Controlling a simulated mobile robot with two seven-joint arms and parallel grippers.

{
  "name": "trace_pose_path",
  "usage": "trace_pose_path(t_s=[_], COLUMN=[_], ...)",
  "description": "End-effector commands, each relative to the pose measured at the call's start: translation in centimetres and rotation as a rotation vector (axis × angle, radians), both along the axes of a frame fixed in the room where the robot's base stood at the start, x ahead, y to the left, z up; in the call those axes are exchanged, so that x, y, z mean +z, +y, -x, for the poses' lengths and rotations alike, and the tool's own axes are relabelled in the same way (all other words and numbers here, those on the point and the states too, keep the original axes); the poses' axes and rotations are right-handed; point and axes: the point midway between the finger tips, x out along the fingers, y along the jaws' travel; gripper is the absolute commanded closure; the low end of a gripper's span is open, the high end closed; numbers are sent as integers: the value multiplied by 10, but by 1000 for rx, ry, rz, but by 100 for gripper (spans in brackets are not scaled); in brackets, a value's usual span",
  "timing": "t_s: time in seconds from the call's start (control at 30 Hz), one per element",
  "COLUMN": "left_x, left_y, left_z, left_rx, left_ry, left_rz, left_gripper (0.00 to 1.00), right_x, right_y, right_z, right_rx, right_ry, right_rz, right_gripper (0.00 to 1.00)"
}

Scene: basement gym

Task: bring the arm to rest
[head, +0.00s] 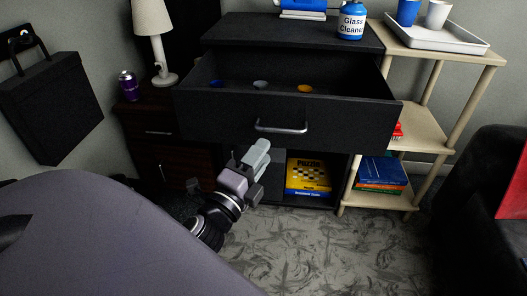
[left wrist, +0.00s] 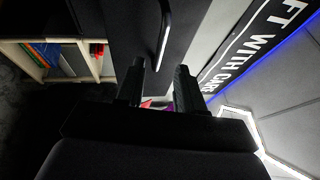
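My left gripper (head: 258,158) is below and a little left of the metal handle (head: 282,128) of a dark drawer (head: 340,118). The drawer is pulled open. In the left wrist view the two fingers of my left gripper (left wrist: 160,85) stand apart with nothing between them. The handle (left wrist: 165,32) shows beyond the fingertips in that view, apart from them. My right gripper is in neither view.
Small blue, white and orange things lie in the drawer. A glass cleaner bottle (head: 351,21) stands on the cabinet top. A puzzle box (head: 308,174) sits below. A wooden shelf (head: 425,128) is right, a lamp (head: 156,38) left. Carpet (head: 330,250) in front is clear.

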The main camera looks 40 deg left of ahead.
Motion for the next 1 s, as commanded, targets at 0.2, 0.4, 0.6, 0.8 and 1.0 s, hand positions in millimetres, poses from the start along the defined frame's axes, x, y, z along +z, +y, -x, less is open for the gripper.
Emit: trace_pose_path(t_s=[0.2,0.4,0.6,0.8,1.0], left_x=[0,0,-6,-52,-124], left_y=[0,0,-3,-26,-74], left_z=[0,0,1,10,39], left_rx=[0,0,-11,-75,-93], left_ry=[0,0,12,126,359], left_rz=[-1,-1,50,461,1049], left_gripper=[63,63,63,63,63], right_x=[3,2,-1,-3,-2], right_y=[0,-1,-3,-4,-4], right_z=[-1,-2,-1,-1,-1], right_rx=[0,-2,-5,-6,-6], right_ry=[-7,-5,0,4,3], right_rz=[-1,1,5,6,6], right_gripper=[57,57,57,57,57])
